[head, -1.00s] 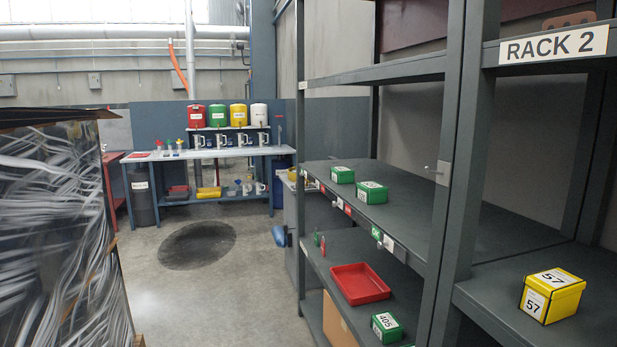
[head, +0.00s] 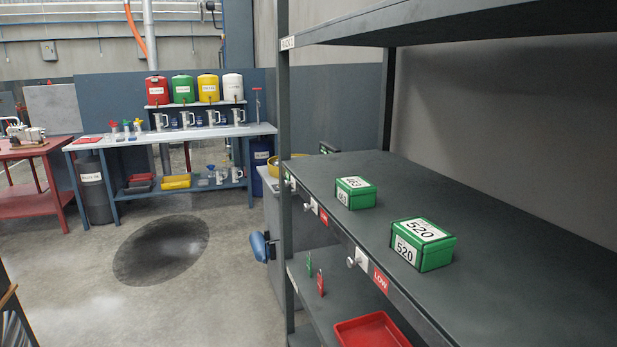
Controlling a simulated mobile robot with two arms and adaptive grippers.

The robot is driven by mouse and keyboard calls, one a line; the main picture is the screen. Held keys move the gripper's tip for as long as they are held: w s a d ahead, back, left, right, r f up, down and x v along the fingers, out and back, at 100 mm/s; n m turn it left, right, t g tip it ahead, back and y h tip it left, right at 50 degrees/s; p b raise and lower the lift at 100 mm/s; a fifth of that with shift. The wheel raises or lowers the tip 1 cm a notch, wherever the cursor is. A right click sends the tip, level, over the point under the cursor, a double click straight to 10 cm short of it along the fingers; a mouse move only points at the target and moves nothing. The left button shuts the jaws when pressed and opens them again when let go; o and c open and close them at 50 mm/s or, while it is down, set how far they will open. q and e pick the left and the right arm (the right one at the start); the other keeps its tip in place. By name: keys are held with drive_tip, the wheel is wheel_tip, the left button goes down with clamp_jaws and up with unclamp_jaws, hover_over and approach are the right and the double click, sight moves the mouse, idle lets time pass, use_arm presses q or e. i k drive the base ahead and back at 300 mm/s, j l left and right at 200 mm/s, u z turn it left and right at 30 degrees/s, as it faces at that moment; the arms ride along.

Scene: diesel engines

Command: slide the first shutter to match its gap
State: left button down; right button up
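Neither of my grippers is in view. The nearer plate (head: 361,259) sits beside a red label (head: 381,280) reading LOW. The farther plate (head: 291,182) is near the rack post, with a small red label (head: 323,216) to its right. These plates may be shutters; I cannot tell which is the first, and I cannot make out a gap. On the shelf stand a green box marked 520 (head: 432,258) and a smaller green box (head: 357,192) behind it.
A red tray (head: 372,331) and small red and green tags (head: 321,283) are on the lower shelf. A bench (head: 100,143) with several coloured containers stands at the back. A red table (head: 35,205) is at left. The floor (head: 225,300) between is open, with a dark round patch.

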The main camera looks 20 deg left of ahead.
sight(287, 183)
drive_tip(key=i+j+z, duration=0.2)
drive_tip(key=i+j, duration=0.6)
